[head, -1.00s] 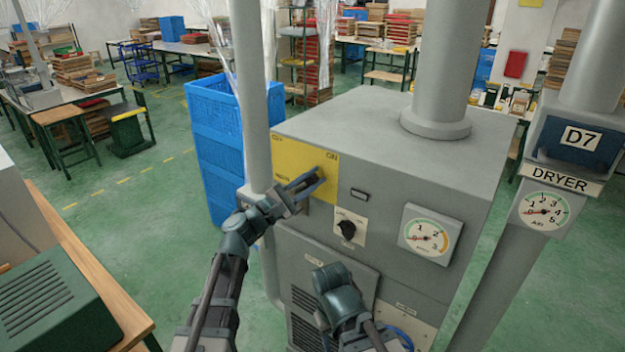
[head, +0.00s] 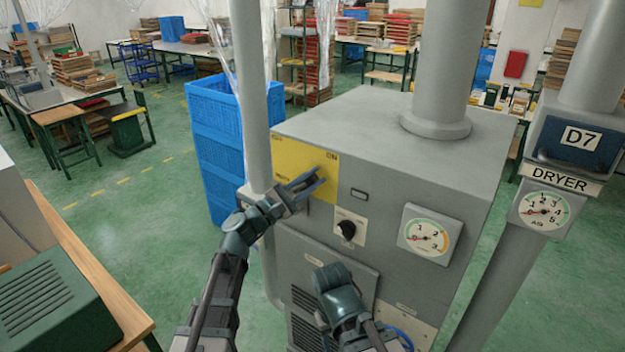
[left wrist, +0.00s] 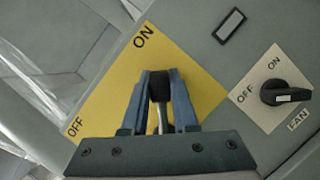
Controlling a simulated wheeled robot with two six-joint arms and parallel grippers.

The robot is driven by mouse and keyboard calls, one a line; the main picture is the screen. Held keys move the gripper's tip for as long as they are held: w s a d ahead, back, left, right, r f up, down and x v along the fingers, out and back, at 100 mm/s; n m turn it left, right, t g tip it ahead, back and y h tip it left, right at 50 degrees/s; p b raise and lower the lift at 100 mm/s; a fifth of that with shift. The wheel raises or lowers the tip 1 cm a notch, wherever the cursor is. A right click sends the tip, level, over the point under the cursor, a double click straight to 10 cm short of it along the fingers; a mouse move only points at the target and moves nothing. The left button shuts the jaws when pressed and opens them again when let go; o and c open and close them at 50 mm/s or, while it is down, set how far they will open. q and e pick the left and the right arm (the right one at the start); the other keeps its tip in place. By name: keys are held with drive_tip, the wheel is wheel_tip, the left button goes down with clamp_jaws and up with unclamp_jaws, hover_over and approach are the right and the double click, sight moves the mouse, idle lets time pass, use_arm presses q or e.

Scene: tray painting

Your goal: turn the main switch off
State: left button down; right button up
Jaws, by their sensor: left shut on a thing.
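The main switch is on a yellow plate (head: 300,165) on the upper left front of the grey machine. In the left wrist view the plate (left wrist: 120,85) shows ON at its top corner and OFF at its lower left. The switch's lever has a black knob (left wrist: 158,85) on a light metal shaft. My left gripper (head: 318,182) is at the plate. In the left wrist view its two blue-grey fingers (left wrist: 160,95) are shut on the lever, one on each side of the knob. The knob is below and slightly right of ON. The lever's base is hidden behind the gripper.
A fan knob (head: 347,229) and a round gauge (head: 426,237) sit right of the plate. A grey pole (head: 253,100) and blue crates (head: 215,140) stand to the left. My right arm is low before the machine, its gripper out of sight.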

idle(0.3)
